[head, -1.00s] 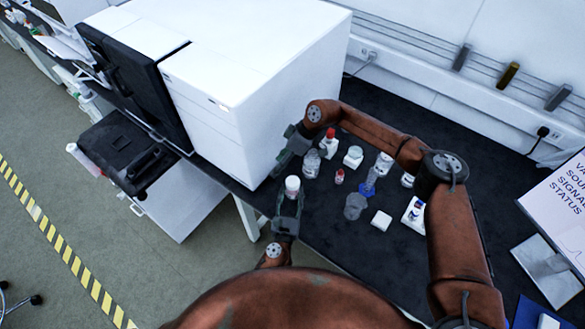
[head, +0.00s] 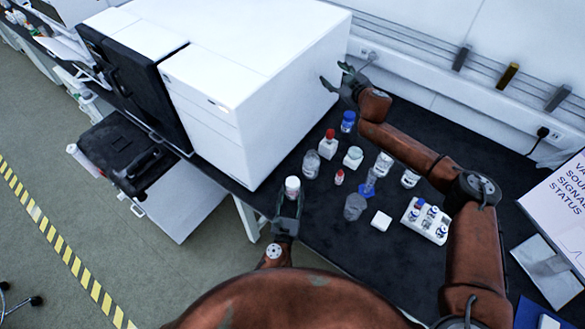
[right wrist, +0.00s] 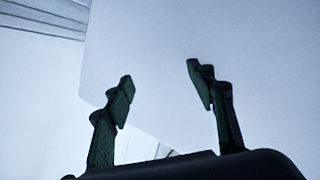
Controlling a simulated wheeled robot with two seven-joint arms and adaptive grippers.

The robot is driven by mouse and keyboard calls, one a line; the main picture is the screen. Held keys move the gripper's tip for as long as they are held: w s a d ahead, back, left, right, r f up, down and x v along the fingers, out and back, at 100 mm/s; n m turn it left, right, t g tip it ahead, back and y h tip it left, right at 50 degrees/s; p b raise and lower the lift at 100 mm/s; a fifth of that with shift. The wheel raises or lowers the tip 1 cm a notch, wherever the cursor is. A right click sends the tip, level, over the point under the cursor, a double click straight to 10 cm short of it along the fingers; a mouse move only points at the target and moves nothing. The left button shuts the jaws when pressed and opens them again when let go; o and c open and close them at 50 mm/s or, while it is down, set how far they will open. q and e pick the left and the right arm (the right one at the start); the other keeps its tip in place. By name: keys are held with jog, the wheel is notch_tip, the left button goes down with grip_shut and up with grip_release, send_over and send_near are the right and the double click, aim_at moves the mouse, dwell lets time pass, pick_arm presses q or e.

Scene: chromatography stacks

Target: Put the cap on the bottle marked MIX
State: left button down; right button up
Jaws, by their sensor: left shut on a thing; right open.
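My left gripper (head: 288,208) is shut on a small white-topped bottle (head: 292,187) and holds it upright near the front edge of the bench. Whether the white top is a separate cap is too small to tell. My right gripper (head: 345,80) is open and empty, raised beside the white instrument's right end; its spread fingers also show in the right wrist view (right wrist: 165,100) with nothing between them. Several bottles stand on the bench, among them a clear one (head: 311,164), a red-capped one (head: 328,144) and a blue-capped one (head: 348,121). No MIX marking is readable.
The large white instrument (head: 250,70) stands left of the bottles. A pale-lidded jar (head: 353,157), a small red-capped vial (head: 339,177), a grey beaker (head: 355,206), a white block (head: 381,221) and a white vial rack (head: 425,222) crowd the dark bench (head: 330,245).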

jog(key=s+a+f+n+g+h, duration=0.1)
jog(key=s+a+f+g+h, duration=0.25)
jog(key=f, duration=0.35)
jog(key=n+g+h, duration=0.2)
jog(key=n+g, duration=0.9)
jog(key=n, duration=0.2)
send_over(293, 182)
jog(key=shift+t, duration=0.25)
notch_tip(293, 182, down, 10)
jog(key=shift+a+r, duration=0.1)
jog(key=shift+a, duration=0.05)
jog(key=shift+f, duration=4)
jog(key=shift+c, duration=0.4)
